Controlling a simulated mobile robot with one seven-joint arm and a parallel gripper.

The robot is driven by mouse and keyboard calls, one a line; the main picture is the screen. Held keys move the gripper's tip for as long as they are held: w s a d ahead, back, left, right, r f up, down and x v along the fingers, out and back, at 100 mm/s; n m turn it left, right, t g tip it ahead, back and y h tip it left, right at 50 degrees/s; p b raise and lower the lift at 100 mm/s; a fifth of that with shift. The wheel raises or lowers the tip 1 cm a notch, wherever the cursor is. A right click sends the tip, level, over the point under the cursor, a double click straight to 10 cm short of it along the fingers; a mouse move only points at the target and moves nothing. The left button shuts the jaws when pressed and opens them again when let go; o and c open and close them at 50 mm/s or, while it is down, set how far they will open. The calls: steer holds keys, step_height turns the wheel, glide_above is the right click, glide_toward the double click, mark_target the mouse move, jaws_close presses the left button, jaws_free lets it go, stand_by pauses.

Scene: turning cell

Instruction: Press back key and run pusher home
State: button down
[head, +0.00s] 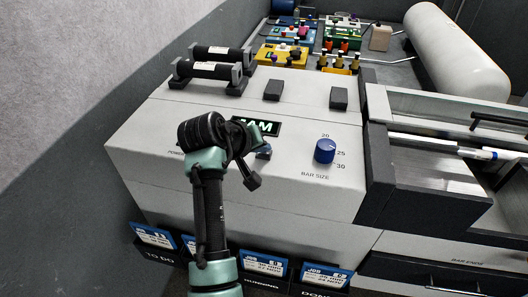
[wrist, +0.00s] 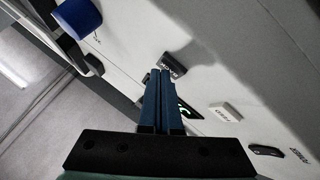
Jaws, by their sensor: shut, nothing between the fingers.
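The grey machine's sloped panel (head: 290,195) carries a dark display (head: 262,128) with letters ending in "AM"; my arm covers part of it. My gripper (head: 263,153) is shut and empty, low over the panel just below the display. In the wrist view its blue fingers (wrist: 160,78) end beside a dark key (wrist: 180,58) with a small label that I cannot read for certain. I cannot tell whether the tips touch it. A pale key (wrist: 225,112) lies farther along. The channel at right holds a white rod with a blue end (head: 478,153); I cannot tell if it is the pusher.
A blue bar size knob (head: 325,150) stands right of my gripper. Two dark rollers (head: 212,68) and two dark blocks (head: 273,90) sit on top. Blue job cards (head: 262,264) line the front. A big white cylinder (head: 455,52) lies behind.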

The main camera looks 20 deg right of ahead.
mark_target(262, 156)
steer(key=shift+f, duration=0.25)
stand_by(0.3)
steer(key=shift+r+p, duration=0.8)
steer(key=shift+r, duration=0.1)
step_height(262, 156, up, 5)
steer(key=p, duration=0.4)
steer(key=shift+r+p, duration=0.1)
steer(key=shift+p, duration=0.2)
stand_by(0.4)
